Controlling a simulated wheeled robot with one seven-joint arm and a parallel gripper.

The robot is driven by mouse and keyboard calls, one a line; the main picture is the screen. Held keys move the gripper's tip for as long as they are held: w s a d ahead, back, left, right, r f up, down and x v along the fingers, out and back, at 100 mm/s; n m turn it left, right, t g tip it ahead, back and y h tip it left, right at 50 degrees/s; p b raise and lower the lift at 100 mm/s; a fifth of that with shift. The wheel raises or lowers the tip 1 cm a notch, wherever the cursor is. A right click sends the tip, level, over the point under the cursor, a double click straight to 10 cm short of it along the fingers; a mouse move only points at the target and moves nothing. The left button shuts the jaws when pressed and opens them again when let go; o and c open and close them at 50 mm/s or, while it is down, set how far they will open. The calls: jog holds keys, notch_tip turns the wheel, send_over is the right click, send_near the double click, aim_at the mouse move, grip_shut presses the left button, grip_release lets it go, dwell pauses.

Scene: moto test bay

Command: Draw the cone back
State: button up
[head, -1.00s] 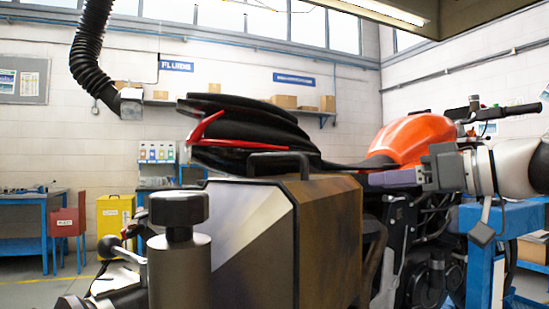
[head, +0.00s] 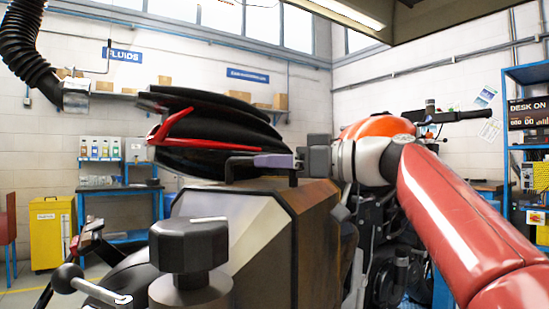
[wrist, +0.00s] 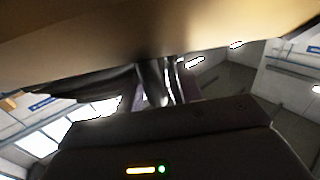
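I cannot make out a clear cone shape in either view. A black ribbed hose (head: 22,45) hangs at the upper left and ends in a grey nozzle (head: 76,95). My gripper (head: 255,161), with purple fingers, is at the black handle (head: 236,168) on top of a brown and grey case (head: 265,225). In the wrist view my fingers (wrist: 158,90) stand apart, with shiny dark bars showing between them. Whether they touch the handle is hidden. The case surface (wrist: 150,30) fills the top of that view.
A yellow cabinet (head: 52,232) and blue shelving (head: 525,75) stand at the sides.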

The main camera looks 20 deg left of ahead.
jog(key=shift+a, duration=0.2)
grip_shut()
jog(key=shift+s+f+b, duration=0.1)
jog(key=shift+s+b, duration=0.15)
jog(key=shift+b, duration=0.1)
jog(key=s+b, duration=0.2)
jog(key=s, duration=0.2)
jog(key=s+a+b, duration=0.1)
jog(key=s+b, duration=0.1)
jog(key=s, duration=0.3)
jog(key=s+a+b, duration=0.1)
jog(key=s+b, duration=0.1)
jog(key=s, duration=0.2)
jog(key=shift+s, duration=0.35)
